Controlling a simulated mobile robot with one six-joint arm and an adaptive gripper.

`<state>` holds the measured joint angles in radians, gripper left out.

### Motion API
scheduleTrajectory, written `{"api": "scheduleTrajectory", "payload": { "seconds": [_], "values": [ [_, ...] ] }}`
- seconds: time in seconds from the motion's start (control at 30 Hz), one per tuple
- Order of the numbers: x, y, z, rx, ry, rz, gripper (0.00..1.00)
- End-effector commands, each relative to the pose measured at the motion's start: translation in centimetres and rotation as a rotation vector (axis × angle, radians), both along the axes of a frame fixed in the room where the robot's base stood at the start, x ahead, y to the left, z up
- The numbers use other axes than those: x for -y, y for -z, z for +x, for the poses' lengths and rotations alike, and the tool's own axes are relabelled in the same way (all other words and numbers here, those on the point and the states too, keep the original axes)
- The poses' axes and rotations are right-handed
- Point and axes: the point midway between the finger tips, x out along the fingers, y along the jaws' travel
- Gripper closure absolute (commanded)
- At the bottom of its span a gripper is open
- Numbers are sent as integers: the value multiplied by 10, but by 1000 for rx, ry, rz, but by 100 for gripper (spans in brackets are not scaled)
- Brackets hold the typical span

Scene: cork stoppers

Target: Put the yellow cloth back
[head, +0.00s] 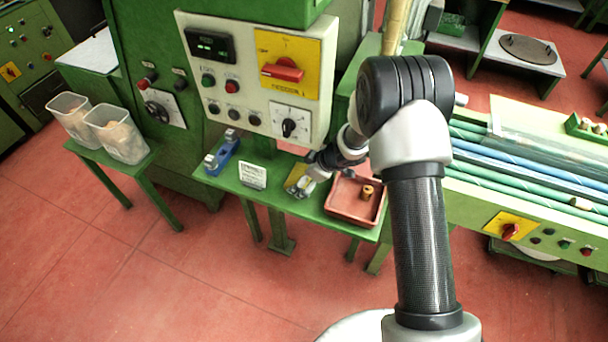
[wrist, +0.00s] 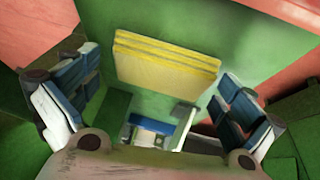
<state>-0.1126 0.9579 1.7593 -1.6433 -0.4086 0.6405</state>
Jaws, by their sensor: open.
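The yellow cloth (wrist: 165,65) is a folded, layered pad lying on the green table. In the wrist view it sits between and a little beyond the two fingers of my gripper (wrist: 158,85), with green surface showing on both sides. My gripper is open and holds nothing. In the head view my gripper (head: 302,186) is low over the table, left of the red tray, and hides much of the cloth (head: 294,175). I cannot tell whether the fingers touch the table.
The red tray (head: 340,211) with cork stoppers stands just right of my gripper. A small white sign (head: 252,175) and a blue fixture (head: 222,152) stand to the left. The machine's control panel (head: 257,85) rises behind. Two clear bins (head: 117,134) are far left.

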Motion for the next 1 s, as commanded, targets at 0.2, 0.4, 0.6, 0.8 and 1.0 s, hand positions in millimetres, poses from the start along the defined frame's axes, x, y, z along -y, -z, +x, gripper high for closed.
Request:
{"api": "scheduleTrajectory", "payload": {
  "seconds": [0.2,0.4,0.6,0.8,1.0],
  "values": [
    [12,-28,-7,2,3,1,0],
    [32,-67,-21,2,2,-1,0],
    [46,-94,-32,2,1,0,0],
    [52,-103,-36,1,1,0,0],
    [52,-103,-37,0,0,0,0]
  ]
}}
